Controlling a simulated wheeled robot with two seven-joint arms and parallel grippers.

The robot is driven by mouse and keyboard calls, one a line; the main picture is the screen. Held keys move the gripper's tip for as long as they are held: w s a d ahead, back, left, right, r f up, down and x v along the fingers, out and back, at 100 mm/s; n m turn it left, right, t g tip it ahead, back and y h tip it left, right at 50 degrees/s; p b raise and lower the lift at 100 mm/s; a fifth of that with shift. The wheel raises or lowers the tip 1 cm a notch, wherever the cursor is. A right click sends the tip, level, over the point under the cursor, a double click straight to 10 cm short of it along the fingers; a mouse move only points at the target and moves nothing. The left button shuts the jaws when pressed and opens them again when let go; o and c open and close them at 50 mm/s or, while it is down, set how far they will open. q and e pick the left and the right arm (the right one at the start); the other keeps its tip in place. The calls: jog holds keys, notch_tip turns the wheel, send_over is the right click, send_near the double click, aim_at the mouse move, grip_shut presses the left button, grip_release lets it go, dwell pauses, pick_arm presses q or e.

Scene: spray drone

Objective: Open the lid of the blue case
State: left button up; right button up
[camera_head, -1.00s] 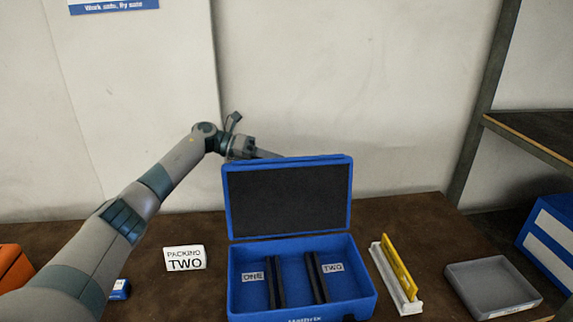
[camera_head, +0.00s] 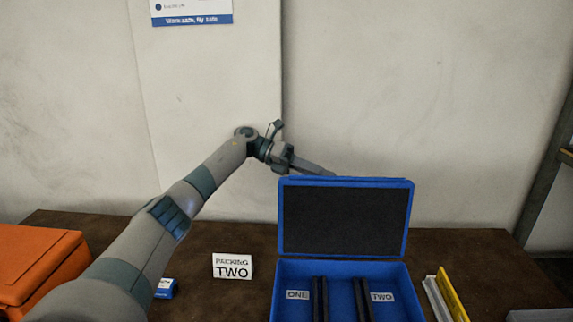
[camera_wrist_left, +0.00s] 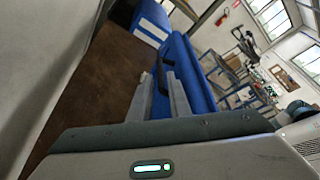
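The blue case (camera_head: 345,267) stands on the table with its lid (camera_head: 283,222) raised, roughly upright, showing a dark lining. Inside are dark dividers and labels ONE (camera_head: 298,295) and TWO (camera_head: 382,297). The lower part of the case is cut off by the frame. My left gripper (camera_head: 330,172) is behind the lid's top edge, at its left half; its tips are partly hidden. In the left wrist view my gripper (camera_wrist_left: 160,85) has its two fingers apart, with the blue lid (camera_wrist_left: 190,75) beside them. I cannot tell whether they touch it. My right gripper is not in view.
An orange case (camera_head: 40,262) sits at the left, near a small blue box (camera_head: 165,288). A PACKING TWO sign (camera_head: 232,267) stands left of the blue case. A yellow and white piece (camera_head: 447,298) and a grey tray (camera_head: 540,315) lie to the right. A wall is behind.

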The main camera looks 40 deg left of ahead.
pick_arm(q)
jog(key=b+v, duration=0.2)
jog(key=v, duration=0.9)
jog(key=shift+a, duration=0.25)
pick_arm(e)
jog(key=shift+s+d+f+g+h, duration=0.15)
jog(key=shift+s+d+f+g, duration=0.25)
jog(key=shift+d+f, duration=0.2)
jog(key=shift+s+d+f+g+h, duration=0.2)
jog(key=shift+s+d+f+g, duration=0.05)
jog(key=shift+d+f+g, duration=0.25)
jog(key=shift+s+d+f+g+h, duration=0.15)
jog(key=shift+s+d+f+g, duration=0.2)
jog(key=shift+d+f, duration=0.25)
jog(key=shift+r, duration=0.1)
pick_arm(q)
jog(key=shift+r, duration=0.1)
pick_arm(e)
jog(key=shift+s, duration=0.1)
